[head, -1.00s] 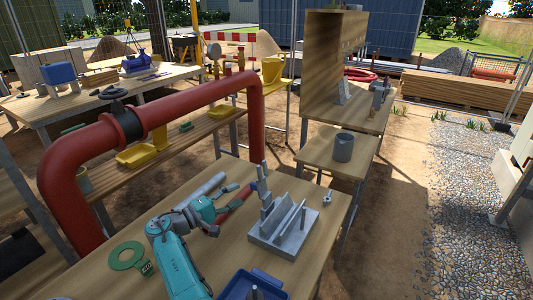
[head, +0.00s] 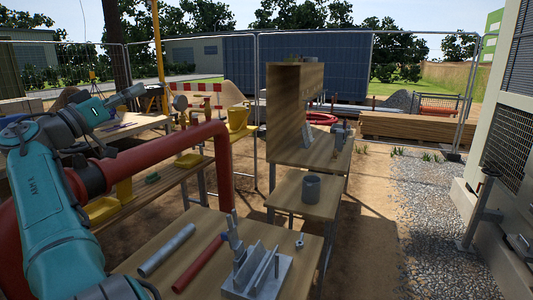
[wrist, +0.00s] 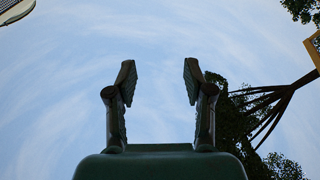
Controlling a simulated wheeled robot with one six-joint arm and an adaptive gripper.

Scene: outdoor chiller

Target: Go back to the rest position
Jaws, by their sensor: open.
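My gripper (wrist: 158,85) is open and empty in the wrist view, with its two dark fingers apart against the sky. In the head view my teal arm is raised and folded at the left, above the table and clear of it. A grey pipe (head: 166,250) and a red pipe (head: 200,263) lie side by side on the near wooden table (head: 215,285). A grey metal rack with upright plates (head: 257,274) stands to their right on the same table.
A large red pipe with a bend (head: 222,150) runs behind the table on the left. A grey cup (head: 311,187) stands on a lower bench. A wooden box (head: 283,110) stands behind it. Gravel ground (head: 430,220) is open at the right.

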